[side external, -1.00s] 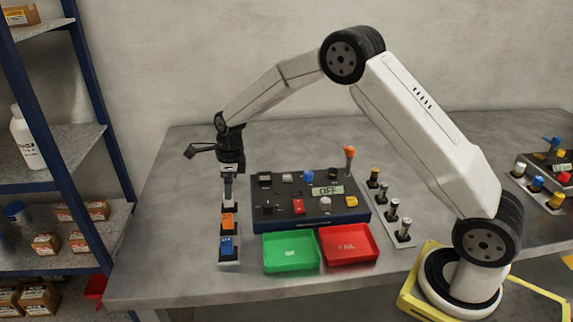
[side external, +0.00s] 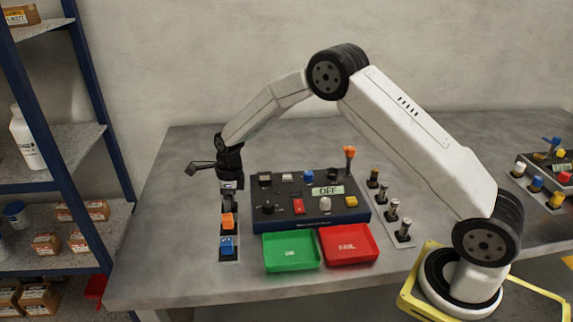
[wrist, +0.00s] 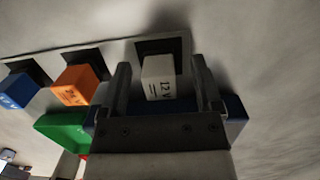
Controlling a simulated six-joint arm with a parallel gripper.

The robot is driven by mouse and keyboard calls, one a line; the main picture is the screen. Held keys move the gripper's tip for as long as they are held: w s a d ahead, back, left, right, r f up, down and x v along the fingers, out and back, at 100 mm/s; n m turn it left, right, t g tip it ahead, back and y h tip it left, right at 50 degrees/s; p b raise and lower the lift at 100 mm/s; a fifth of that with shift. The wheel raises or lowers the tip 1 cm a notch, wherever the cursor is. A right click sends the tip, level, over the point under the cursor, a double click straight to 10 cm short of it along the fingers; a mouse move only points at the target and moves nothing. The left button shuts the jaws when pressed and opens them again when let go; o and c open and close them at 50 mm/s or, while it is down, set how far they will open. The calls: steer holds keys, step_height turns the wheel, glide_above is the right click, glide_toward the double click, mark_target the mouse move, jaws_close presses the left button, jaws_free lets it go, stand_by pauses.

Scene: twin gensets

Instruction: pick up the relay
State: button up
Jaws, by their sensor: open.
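A white block marked "12 V" (wrist: 158,82) sits on a dark square of a pale strip in the wrist view. My gripper (wrist: 160,66) is open, with one finger on each side of this block. An orange block (side external: 228,221) and a blue block (side external: 227,246) stand in line on the strip. They also show in the wrist view, orange (wrist: 76,86) and blue (wrist: 18,90).
A dark blue panel (side external: 310,215) with switches and an "OFF" display stands close to the right of my gripper. A green tray (side external: 291,267) and a red tray (side external: 349,261) lie before it. Several cylindrical pegs (side external: 391,217) stand farther right. The table's left side is clear.

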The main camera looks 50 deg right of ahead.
jaws_close()
steer(key=shift+r, duration=0.2)
steer(key=shift+r, duration=0.6)
steer(key=s+r, duration=1.1)
steer(key=s, duration=0.3)
steer(key=shift+d+r, duration=0.15)
steer(key=shift+r, duration=0.05)
steer(key=shift+w, duration=0.1)
stand_by(0.4)
